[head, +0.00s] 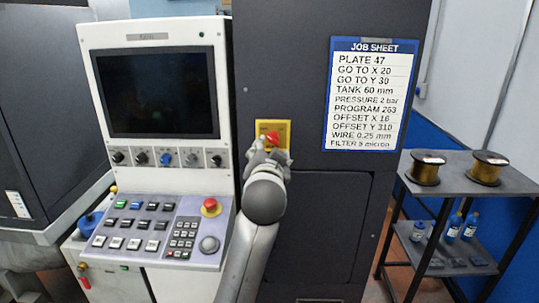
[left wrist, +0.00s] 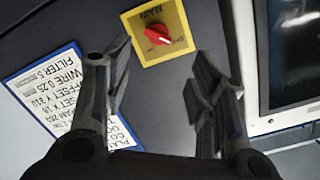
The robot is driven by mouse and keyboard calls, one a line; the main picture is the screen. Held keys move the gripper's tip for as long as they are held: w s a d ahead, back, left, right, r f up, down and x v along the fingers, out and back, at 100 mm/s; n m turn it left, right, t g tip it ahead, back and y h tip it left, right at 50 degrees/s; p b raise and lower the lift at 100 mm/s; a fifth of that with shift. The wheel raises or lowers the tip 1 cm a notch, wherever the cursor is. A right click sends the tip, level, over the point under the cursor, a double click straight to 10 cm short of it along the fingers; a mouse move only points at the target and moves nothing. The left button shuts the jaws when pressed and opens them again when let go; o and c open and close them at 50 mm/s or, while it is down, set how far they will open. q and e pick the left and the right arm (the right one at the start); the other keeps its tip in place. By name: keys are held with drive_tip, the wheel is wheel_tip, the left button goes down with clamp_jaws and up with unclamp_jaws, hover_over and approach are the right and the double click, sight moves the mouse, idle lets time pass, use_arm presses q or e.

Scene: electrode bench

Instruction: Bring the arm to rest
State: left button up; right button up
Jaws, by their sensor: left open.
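My left arm rises from the bottom of the head view. Its gripper (head: 268,158) is just in front of the dark cabinet, at the lower edge of a yellow plate (head: 284,127) with a red rotary switch (head: 272,137). In the left wrist view the gripper (left wrist: 163,75) is open, with nothing between its fingers. There the yellow plate (left wrist: 172,20), marked MAIN, and its red switch (left wrist: 157,35) lie beyond the fingertips, upside down. The switch is clear of both fingers in that view. My right gripper is not in view.
A white console with a dark screen (head: 157,92), keys and a red stop button (head: 211,207) stands left of my arm. A job sheet (head: 366,95) hangs on the cabinet. A black shelf (head: 455,174) with two wire spools (head: 426,168) (head: 486,168) and blue bottles stands right.

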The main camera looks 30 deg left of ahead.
use_arm(q)
drive_tip(key=shift+f, duration=0.1)
idle(0.5)
